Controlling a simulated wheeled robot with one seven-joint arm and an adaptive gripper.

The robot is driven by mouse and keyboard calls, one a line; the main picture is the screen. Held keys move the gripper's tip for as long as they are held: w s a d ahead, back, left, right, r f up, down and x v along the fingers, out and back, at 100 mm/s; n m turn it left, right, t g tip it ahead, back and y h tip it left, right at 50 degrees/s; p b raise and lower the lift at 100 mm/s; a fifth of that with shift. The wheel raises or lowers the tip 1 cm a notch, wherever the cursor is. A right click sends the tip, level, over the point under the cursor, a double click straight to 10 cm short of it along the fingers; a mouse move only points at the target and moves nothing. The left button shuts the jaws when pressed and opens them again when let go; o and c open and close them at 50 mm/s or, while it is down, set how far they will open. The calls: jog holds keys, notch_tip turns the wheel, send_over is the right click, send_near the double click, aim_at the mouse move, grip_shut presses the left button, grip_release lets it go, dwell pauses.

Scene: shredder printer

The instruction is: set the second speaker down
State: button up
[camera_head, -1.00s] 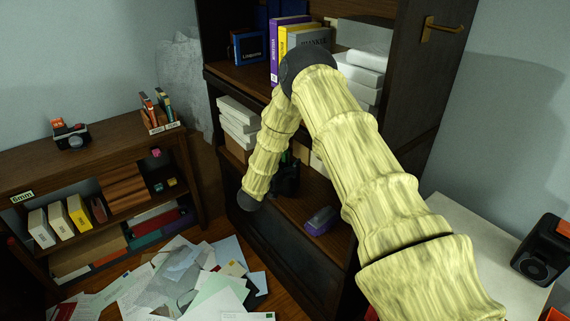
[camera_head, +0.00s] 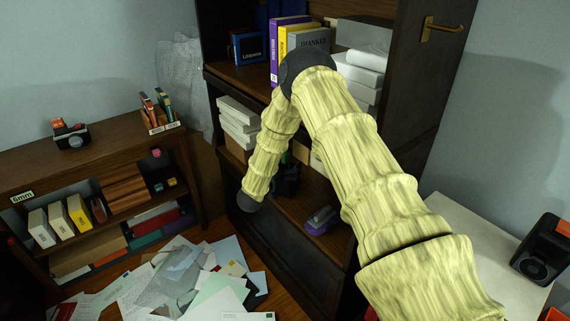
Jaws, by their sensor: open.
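A black speaker (camera_head: 541,249) with a round cone stands on the white surface at the right edge. My arm reaches up from the lower right and bends down over the dark shelf unit (camera_head: 397,115). Its dark wrist end (camera_head: 250,201) hangs in front of the lower shelf opening. My gripper's fingers cannot be made out behind the forearm. A dark shape (camera_head: 289,183) shows just right of the forearm, on or over the lower shelf. It is partly hidden, and I cannot tell whether it is the second speaker or part of my gripper.
A purple-and-grey desk item (camera_head: 321,220) sits on the lower shelf, right of the dark shape. Books (camera_head: 290,48) and white paper stacks (camera_head: 360,70) fill the upper shelf. A low bookcase (camera_head: 90,160) stands at left. Papers (camera_head: 205,283) litter the floor.

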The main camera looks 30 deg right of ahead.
jog(key=v, duration=1.2)
jog(key=s+a+f+n+y, duration=0.4)
jog(key=s+a+f+y, duration=0.15)
jog(key=s+f, duration=0.35)
jog(key=s+a+f+n+y, duration=0.45)
jog(key=s+f+y, duration=0.2)
jog(key=f, duration=0.45)
jog(key=s+a+f+n+g+y, duration=0.1)
jog(key=s+a+g, duration=0.1)
jog(key=s, duration=0.8)
jog(key=s+a+f+n+g+y, duration=0.1)
jog(key=s+a+f+g, duration=0.1)
jog(key=s, duration=0.9)
jog(key=s+a+f+n+g+y, duration=0.1)
jog(key=s+a+g+y, duration=0.1)
jog(key=s, duration=0.8)
jog(key=shift+s+a+f+n+g, duration=0.35)
jog(key=shift+a+g, duration=0.4)
jog(key=shift+g, duration=0.35)
